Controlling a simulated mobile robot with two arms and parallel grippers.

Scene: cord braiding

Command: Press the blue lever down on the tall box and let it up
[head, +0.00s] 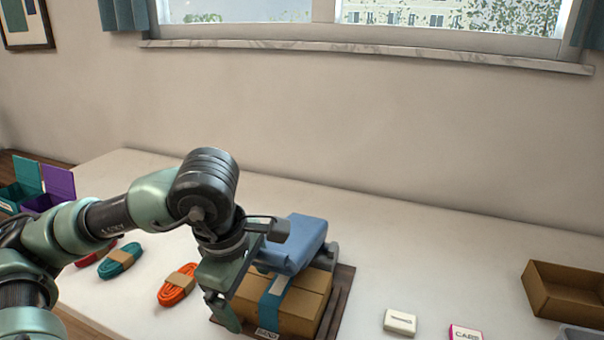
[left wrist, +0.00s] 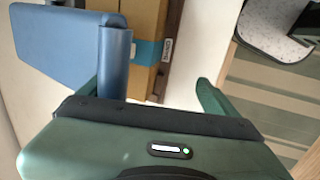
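The tall box (head: 303,309) is brown cardboard with a blue band and stands on a dark wooden board (head: 341,300). The blue lever (head: 305,240) is a wide blue piece across its top. In the left wrist view the lever (left wrist: 62,48) has a rounded edge beside the left finger, with the box (left wrist: 147,28) behind it. My left gripper (head: 240,300) is at the box's left side in the head view. Its fingers are spread apart in the left wrist view (left wrist: 150,95), with the lever's rounded edge between them. I cannot tell whether it touches the lever. My right gripper is not in view.
Orange (head: 177,286) and teal (head: 120,260) cord bundles lie left of the box. A small cream block (head: 400,322), a card box (head: 465,333) and an open brown tray (head: 565,292) are to the right. The table (head: 420,240) behind is clear.

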